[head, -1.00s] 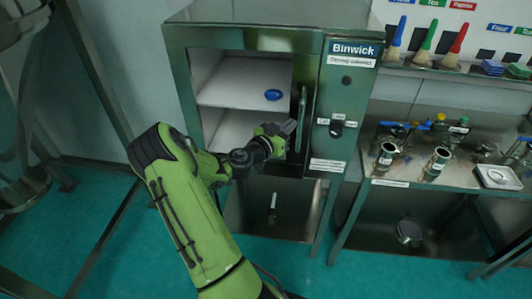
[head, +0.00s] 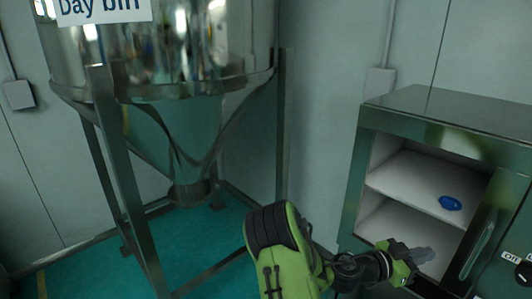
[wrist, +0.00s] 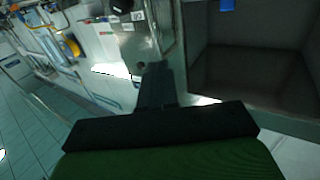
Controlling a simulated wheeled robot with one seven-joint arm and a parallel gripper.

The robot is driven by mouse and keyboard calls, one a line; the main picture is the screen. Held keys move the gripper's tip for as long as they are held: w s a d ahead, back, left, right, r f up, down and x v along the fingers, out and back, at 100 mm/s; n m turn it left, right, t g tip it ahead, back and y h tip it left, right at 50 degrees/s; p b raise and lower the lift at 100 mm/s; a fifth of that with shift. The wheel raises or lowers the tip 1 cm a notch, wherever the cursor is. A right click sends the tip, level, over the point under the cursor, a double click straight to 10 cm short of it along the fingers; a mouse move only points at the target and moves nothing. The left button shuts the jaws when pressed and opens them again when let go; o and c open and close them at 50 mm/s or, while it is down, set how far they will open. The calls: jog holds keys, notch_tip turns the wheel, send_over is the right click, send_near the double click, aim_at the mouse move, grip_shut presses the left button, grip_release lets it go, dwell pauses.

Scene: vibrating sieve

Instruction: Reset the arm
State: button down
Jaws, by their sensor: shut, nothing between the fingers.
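My green arm reaches up from the bottom of the head view, and my gripper (head: 424,254) is at the open front of the drying cabinet (head: 440,115). The gripper is shut, and nothing shows between its fingers. In the wrist view the closed dark fingers (wrist: 158,85) point away from the camera. A blue object (head: 450,203) lies on the cabinet's upper shelf, above and right of my gripper. I cannot tell whether the gripper touches the cabinet.
A large steel hopper labelled "Day bin" (head: 170,60) stands on legs at the left. The cabinet handle (head: 478,250) is right of my gripper. Teal floor (head: 225,235) shows between the hopper and the cabinet.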

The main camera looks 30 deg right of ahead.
jog(key=w+a+f+n+t+y, duration=0.1)
jog(key=w+a+n+t+y, duration=0.2)
jog(key=a, duration=0.4)
jog(key=w+a+n+t+y, duration=0.2)
jog(key=a+y, duration=0.3)
jog(key=a, duration=0.3)
jog(key=w+a+f+n+t+y, duration=0.1)
jog(key=w+a+n+t+y, duration=0.2)
jog(key=a, duration=0.4)
jog(key=s+a+r+n+t+y, duration=0.1)
jog(key=s+a+r+n+y, duration=0.2)
jog(key=a+n, duration=0.4)
jog(key=s+a+r+n+t+y, duration=0.2)
jog(key=a+n, duration=0.5)
jog(key=a, duration=0.5)
jog(key=shift+s+r+y, duration=0.5)
jog(key=shift+s+r, duration=0.4)
jog(key=shift+s, duration=0.15)
